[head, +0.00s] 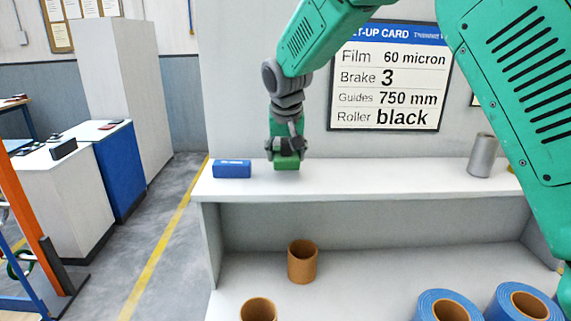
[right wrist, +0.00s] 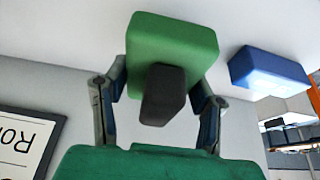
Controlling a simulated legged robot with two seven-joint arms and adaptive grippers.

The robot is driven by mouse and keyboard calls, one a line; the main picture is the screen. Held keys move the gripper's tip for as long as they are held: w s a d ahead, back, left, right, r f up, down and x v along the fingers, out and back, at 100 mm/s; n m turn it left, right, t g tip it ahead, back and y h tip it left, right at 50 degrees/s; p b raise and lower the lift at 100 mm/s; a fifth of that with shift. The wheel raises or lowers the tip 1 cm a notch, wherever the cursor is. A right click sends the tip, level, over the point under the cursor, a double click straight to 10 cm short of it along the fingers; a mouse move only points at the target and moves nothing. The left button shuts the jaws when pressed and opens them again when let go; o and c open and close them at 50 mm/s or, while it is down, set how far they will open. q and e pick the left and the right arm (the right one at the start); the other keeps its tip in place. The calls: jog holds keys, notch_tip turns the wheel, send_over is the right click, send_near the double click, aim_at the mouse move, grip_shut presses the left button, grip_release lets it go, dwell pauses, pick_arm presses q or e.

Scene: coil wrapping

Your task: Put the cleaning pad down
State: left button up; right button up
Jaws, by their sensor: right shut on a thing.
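A green block with a dark grip, which looks like the cleaning pad (head: 287,162), is held at the upper shelf (head: 380,184). My right gripper (head: 286,150) points down from above and is shut on it. In the right wrist view the pad (right wrist: 190,42) sits between the two fingers, with its dark grip (right wrist: 162,95) facing my palm. I cannot tell whether the pad touches the shelf. My left gripper is not in view.
A blue block (head: 232,169) lies close to the left of the pad. A grey cylinder (head: 482,156) stands at the shelf's right. Brown tubes (head: 302,262) and blue rolls (head: 443,307) stand on the lower surface. The shelf between pad and cylinder is clear.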

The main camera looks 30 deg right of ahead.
aim_at(288, 173)
jog(key=f, duration=0.1)
jog(key=d+f, duration=0.1)
jog(key=f, duration=0.1)
jog(key=shift+w+d+f, duration=0.15)
jog(key=shift+d+f, duration=0.05)
jog(key=shift+f, duration=0.1)
jog(key=shift+c, duration=0.6)
jog(key=shift+d, duration=0.2)
jog(key=o, duration=1.2)
jog(key=shift+s, duration=0.2)
jog(key=shift+w+a+r, duration=0.1)
jog(key=shift+w+a, duration=0.05)
jog(key=shift+a, duration=0.4)
jog(key=shift+a+r, duration=0.1)
jog(key=shift+r, duration=0.1)
jog(key=v, duration=0.7)
jog(key=d+b+v, duration=0.1)
jog(key=v, duration=0.3)
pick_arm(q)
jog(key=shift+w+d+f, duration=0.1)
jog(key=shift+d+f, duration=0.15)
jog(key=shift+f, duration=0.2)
pick_arm(e)
jog(key=shift+a+r, duration=0.35)
jog(key=shift+a, duration=0.1)
